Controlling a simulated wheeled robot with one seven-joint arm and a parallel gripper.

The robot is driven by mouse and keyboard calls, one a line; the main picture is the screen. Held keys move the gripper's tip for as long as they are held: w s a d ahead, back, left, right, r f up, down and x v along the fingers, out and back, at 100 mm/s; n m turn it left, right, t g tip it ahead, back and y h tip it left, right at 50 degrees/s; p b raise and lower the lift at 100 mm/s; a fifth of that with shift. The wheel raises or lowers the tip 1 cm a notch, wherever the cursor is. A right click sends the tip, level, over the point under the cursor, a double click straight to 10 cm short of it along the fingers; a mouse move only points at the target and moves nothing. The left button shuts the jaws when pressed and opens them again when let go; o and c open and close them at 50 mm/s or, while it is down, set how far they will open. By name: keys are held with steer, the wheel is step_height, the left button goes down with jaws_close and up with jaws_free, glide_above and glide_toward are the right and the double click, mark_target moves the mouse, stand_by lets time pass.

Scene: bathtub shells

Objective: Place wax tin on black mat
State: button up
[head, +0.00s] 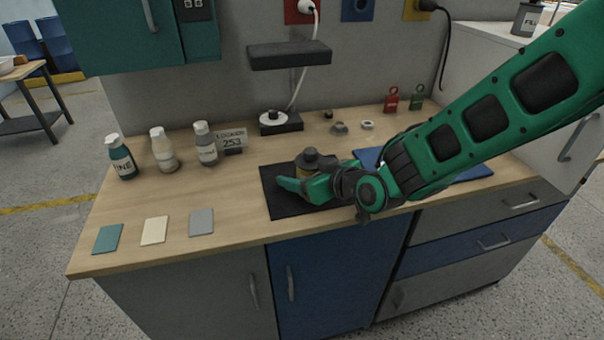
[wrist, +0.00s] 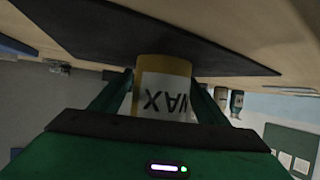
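The wax tin (head: 304,170) is yellowish with a dark knobbed top. It stands upright over the black mat (head: 281,206), towards the back of it. In the wrist view, which is upside down, the tin (wrist: 163,68) shows its white WAX label between my fingers, and its base meets the black mat (wrist: 95,45). I cannot tell whether it rests on the mat or hangs just above. My gripper (head: 305,181) reaches in low from the right. In the wrist view my gripper (wrist: 163,85) has a finger against each side of the tin.
Flat colour cards (head: 155,230) lie at the front left. A black-based device (head: 281,123) is behind the mat. A blue mat (head: 470,173) lies right, under my arm. Red (head: 391,100) and green tags stand behind.

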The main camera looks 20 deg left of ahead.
steer(key=v, duration=1.2)
steer(key=shift+r, duration=0.1)
steer(key=w+d+m+h, duration=0.1)
steer(key=d, duration=0.3)
steer(key=w+d+f+h, duration=0.1)
steer(key=d, duration=0.4)
steer(key=w+d+m+h, duration=0.1)
steer(key=w+d, duration=0.1)
steer(key=d, duration=0.2)
steer(key=shift+d+f+m+h, duration=0.25)
steer(key=shift+f+m+h, duration=0.05)
steer(key=shift+h, duration=0.1)
steer(key=s+d+f+m+g+h, duration=0.1)
steer(key=s+d+m+h, duration=0.15)
steer(key=d, duration=0.75)
steer(key=s+d+m+g+h, duration=0.1)
steer(key=d+m+h, duration=0.2)
steer(key=d, duration=0.8)
steer(key=s+d+m+g, duration=0.3)
steer(key=s+d, duration=0.4)
steer(key=s, duration=0.4)
steer(key=s+d+r+m+g, duration=0.1)
steer(key=s+d+m+g, duration=0.1)
steer(key=s+d+m, duration=0.4)
steer(key=s+d+h, duration=0.1)
steer(key=s+d, duration=0.1)
steer(key=s, duration=0.2)
steer(key=shift+s+r+g, duration=0.2)
steer(key=shift+s+g, duration=0.2)
